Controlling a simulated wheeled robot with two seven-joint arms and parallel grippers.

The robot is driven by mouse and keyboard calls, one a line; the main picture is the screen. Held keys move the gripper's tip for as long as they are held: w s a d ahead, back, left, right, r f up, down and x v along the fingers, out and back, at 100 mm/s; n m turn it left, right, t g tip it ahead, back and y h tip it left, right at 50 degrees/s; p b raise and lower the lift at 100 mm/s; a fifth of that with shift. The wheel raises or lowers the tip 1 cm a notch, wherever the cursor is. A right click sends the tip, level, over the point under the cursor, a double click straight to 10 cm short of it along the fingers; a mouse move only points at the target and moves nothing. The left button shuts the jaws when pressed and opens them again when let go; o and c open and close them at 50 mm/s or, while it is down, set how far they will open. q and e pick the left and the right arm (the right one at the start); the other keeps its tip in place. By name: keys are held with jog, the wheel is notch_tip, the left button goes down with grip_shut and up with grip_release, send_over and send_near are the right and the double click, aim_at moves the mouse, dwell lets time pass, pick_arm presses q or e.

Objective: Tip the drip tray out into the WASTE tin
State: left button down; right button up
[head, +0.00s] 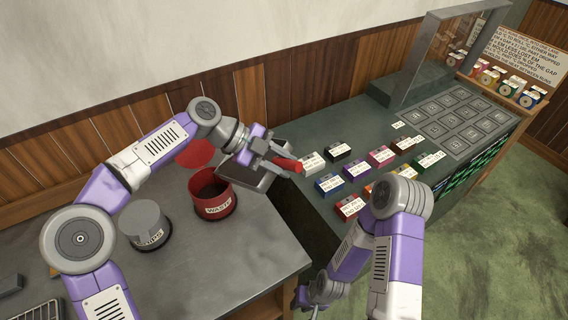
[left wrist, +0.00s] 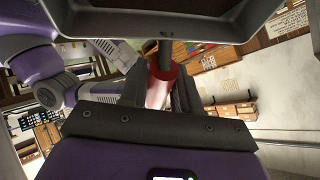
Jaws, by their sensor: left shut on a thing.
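My left gripper (head: 283,158) is shut on the red handle (head: 288,164) of the grey drip tray (head: 262,181). In the left wrist view the red handle (left wrist: 159,88) sits between the fingers, with the tray (left wrist: 100,30) beyond it. The tray is held up beside the right rim of the red WASTE tin (head: 214,208) and looks tilted. Its contents cannot be made out. The tin is open at the top, with a dark inside. My right gripper (head: 303,298) is low at the counter's front edge, its fingers too unclear to read.
A red round lid (head: 195,153) is behind the WASTE tin. A grey lidded tin (head: 144,223) with a label stands to its left. Several small labelled boxes (head: 349,206) stand on the green counter to the right. A wire rack (head: 38,312) is at the lower left.

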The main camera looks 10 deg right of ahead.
pick_arm(q)
jog(key=shift+a+r, duration=0.15)
jog(key=shift+a, duration=0.05)
jog(key=shift+w+a+r+h+b, duration=0.15)
jog(key=shift+a+r+h+b, duration=0.3)
jog(key=shift+a+r, duration=0.3)
dwell(0.3)
jog(key=shift+a+r, duration=0.2)
jog(key=shift+w+a+r+h+b, duration=0.1)
jog(key=shift+a+r+h+b, duration=0.25)
jog(key=shift+a+r+h, duration=0.25)
jog(key=shift+d, duration=0.1)
jog(key=shift+a+r, duration=0.1)
jog(key=shift+a, duration=0.1)
dwell(0.3)
jog(key=shift+w+a+r+g+h+b, duration=0.1)
jog(key=shift+a+r+g+h+b, duration=0.2)
jog(key=shift+a+r+h+b, duration=0.25)
jog(key=shift+a+r, duration=0.15)
jog(key=shift+a, duration=0.05)
